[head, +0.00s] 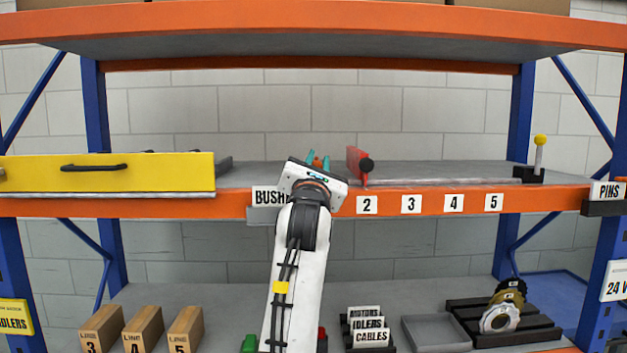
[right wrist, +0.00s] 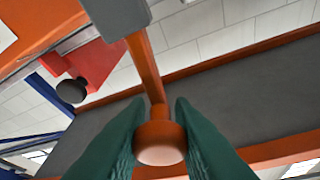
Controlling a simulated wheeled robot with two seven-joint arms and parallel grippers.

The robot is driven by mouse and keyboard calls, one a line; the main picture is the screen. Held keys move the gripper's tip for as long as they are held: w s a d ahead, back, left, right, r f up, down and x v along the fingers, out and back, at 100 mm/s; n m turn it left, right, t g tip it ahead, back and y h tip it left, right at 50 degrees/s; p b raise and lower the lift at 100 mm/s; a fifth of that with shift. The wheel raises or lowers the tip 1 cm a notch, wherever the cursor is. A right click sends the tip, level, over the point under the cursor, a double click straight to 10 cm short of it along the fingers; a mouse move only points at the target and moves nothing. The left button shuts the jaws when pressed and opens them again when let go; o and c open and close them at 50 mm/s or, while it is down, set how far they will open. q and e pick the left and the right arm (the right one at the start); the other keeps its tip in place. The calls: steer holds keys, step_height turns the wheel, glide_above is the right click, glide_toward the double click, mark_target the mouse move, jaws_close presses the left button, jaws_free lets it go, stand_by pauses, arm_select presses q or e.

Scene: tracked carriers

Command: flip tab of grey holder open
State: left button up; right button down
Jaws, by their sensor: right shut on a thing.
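My right gripper (head: 318,160) reaches over the shelf edge, its teal fingers pointing away from me. In the right wrist view its fingers (right wrist: 158,108) are shut on an orange tab (right wrist: 151,75), with the tab's round, pale-faced knob (right wrist: 160,148) between them. The tab is a slim bar running up to a grey block (right wrist: 116,14), which looks like the grey holder and is cut off by the picture's top edge. In the head view my gripper and arm hide the holder. The left gripper is not in view.
The shelf (head: 440,172) is clear further right, up to a yellow-topped lever (head: 540,155).

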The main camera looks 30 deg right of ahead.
steer(key=shift+d+f+m, duration=0.1)
steer(key=shift+f+m, duration=0.05)
steer(key=shift+m, duration=0.15)
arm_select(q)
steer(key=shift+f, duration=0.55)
arm_select(e)
steer(key=c, duration=1.3)
jaws_free()
steer(key=shift+s, duration=0.1)
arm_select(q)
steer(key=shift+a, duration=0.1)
arm_select(e)
steer(key=shift+o, duration=0.2)
